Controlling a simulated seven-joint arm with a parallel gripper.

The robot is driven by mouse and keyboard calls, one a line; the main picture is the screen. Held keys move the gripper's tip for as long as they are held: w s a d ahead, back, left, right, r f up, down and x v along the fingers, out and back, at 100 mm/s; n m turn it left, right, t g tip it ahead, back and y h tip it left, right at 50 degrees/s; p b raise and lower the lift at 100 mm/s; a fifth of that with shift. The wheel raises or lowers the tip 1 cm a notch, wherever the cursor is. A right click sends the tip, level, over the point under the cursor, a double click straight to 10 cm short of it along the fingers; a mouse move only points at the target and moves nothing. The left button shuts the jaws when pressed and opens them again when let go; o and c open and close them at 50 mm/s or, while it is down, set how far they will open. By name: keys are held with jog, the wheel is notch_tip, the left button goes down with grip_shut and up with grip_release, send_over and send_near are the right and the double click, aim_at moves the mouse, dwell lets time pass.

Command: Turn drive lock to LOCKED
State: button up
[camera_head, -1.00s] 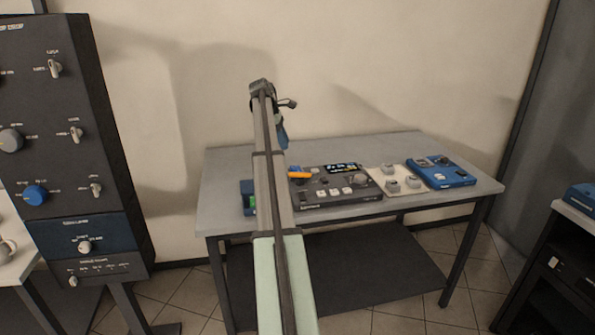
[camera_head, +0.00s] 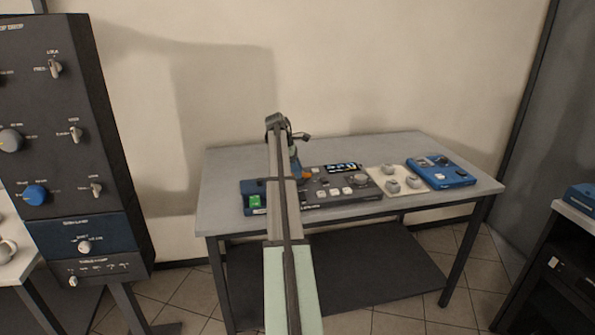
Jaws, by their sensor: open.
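A dark control console (camera_head: 339,205) lies on the grey table, with a green-lit patch (camera_head: 255,202) at its left end. A small orange handle (camera_head: 305,174) is on its upper middle part; it may be the drive lock, but the labels are too small to read. The jaws are open, though the fingertips are mostly hidden behind my arm. I cannot tell whether they touch the handle.
Right of the handle are a small screen (camera_head: 342,168) and white buttons. A cream panel with grey knobs (camera_head: 392,186) and a blue device (camera_head: 441,170) lie further right on the table (camera_head: 222,180). A tall dark knob panel (camera_head: 60,110) stands left.

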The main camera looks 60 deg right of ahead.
jog(key=shift+s+f, duration=0.1)
jog(key=shift+f, duration=0.15)
jog(key=shift+c, duration=0.3)
grip_shut()
